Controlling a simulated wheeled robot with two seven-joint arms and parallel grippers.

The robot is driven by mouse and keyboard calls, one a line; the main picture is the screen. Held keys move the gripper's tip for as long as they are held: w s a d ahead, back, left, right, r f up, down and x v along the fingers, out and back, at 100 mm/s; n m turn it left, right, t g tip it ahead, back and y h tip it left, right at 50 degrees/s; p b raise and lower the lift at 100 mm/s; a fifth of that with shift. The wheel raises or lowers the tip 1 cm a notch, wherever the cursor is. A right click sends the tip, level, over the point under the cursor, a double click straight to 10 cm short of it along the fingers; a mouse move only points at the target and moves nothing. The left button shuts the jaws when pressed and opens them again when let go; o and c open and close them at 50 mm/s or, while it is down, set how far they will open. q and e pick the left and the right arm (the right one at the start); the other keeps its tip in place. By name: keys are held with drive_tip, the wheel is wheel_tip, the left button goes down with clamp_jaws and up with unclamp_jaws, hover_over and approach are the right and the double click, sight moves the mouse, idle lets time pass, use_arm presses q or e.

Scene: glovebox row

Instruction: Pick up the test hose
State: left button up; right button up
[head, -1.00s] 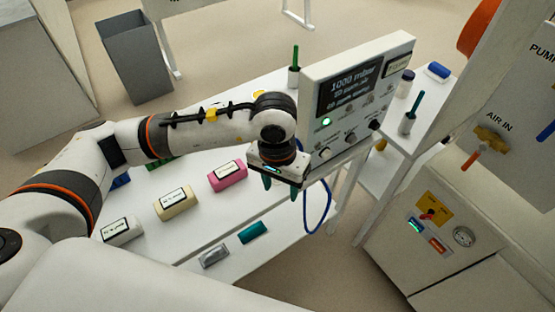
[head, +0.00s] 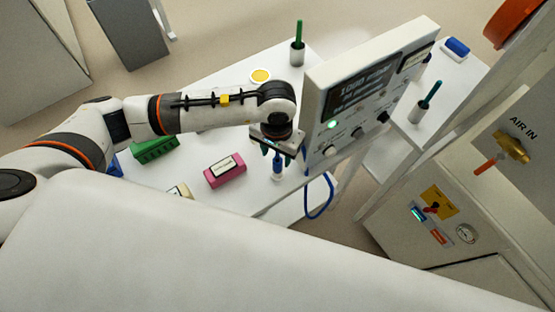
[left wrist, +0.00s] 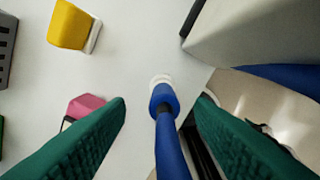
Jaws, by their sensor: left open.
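The test hose is blue. Its loop (head: 318,197) hangs below the white panel unit in the head view. Its upright end, with a blue collar and pale tip (left wrist: 163,97), shows in the left wrist view. My left gripper (head: 280,150) is open above the table, close beside the panel unit, pointing down. In the left wrist view its two green ribbed fingers (left wrist: 160,112) stand on either side of the hose end, with gaps visible. The hose's lower part runs out of the wrist view at the bottom. My right gripper is not in view.
The panel unit (head: 370,90) with a display stands right beside my left gripper. A pink block (head: 225,170) and a green block (head: 155,148) lie on the white table (head: 210,85). A cup with a green stick (head: 298,52) stands at the back. My own white link covers the foreground.

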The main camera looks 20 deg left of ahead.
sight(278, 164)
use_arm(q)
drive_tip(key=f+p, duration=0.2)
drive_tip(key=f, duration=0.2)
drive_tip(key=shift+d+f+p, duration=0.1)
drive_tip(key=shift+d+p, duration=0.1)
drive_tip(key=shift+p, duration=0.15)
drive_tip(key=shift+s+f, duration=0.1)
drive_tip(key=shift+f, duration=0.45)
clamp_jaws()
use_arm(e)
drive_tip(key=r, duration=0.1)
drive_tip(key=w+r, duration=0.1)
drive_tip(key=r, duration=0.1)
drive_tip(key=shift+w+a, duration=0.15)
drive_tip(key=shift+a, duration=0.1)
